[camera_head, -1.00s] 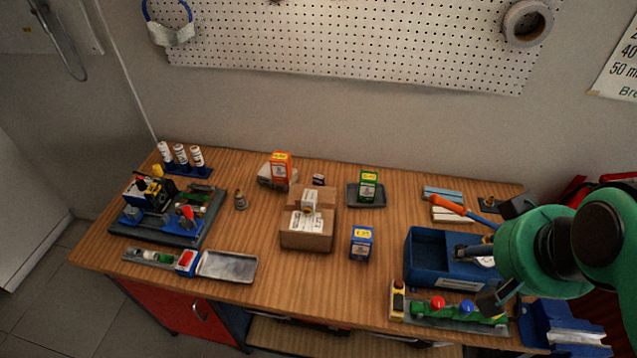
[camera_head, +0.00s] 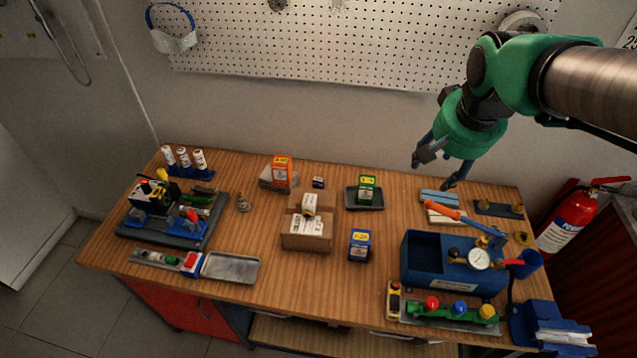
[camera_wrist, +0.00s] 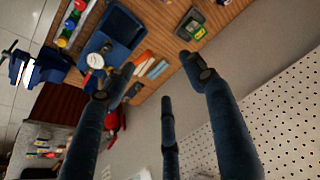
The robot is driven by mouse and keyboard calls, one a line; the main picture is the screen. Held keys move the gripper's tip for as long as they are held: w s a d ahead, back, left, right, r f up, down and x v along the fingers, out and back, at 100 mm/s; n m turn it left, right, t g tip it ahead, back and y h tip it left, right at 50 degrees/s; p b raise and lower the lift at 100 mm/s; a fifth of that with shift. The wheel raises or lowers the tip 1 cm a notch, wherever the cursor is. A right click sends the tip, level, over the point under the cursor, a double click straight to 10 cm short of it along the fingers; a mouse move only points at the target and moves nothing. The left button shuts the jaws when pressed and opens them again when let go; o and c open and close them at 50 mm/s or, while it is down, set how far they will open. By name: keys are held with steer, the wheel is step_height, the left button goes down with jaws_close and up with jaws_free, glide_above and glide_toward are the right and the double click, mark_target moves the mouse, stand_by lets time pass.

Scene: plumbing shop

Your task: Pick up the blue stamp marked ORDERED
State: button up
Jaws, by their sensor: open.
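I cannot read the word ORDERED on anything in either view. A blue round knob (camera_head: 460,307) stands between a red knob (camera_head: 432,303) and a yellow knob (camera_head: 487,312) on a green piece at the table's front right. I cannot tell whether it is the stamp. The row also shows at the upper left of the wrist view, with the blue knob (camera_wrist: 70,23) in it. My gripper (camera_head: 436,171) is open and empty, in the air near the table's back right edge. Its spread fingers (camera_wrist: 160,75) show in the wrist view, apart from everything.
An orange-handled tool (camera_head: 441,209) lies behind the bin. Boxes (camera_head: 306,232) stand mid-table. The wall with pegboard (camera_head: 330,55) rises behind.

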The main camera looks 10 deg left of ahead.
steer(key=w+a+f+p, duration=0.2)
steer(key=w+a, duration=0.4)
steer(key=w, duration=0.4)
steer(key=m+g+p, duration=0.1)
steer(key=g+p, duration=0.1)
steer(key=p, duration=0.6)
glide_above(318, 180)
steer(key=s, duration=0.2)
step_height(318, 180, down, 27)
steer(key=shift+a+f+h, duration=0.15)
steer(key=shift+h, duration=0.15)
steer(key=shift+f, duration=0.15)
steer(key=shift+w+f+p, duration=0.1)
steer(key=shift+w+f, duration=0.15)
steer(key=shift+f, duration=1.1)
steer(key=shift+w+f+p, duration=0.15)
steer(key=shift+w+f, duration=0.05)
steer(key=shift+f, duration=1.2)
steer(key=shift+w+f+p, duration=0.1)
steer(key=shift+w+f, duration=0.15)
steer(key=shift+f, duration=1.1)
steer(key=shift+f, duration=0.1)
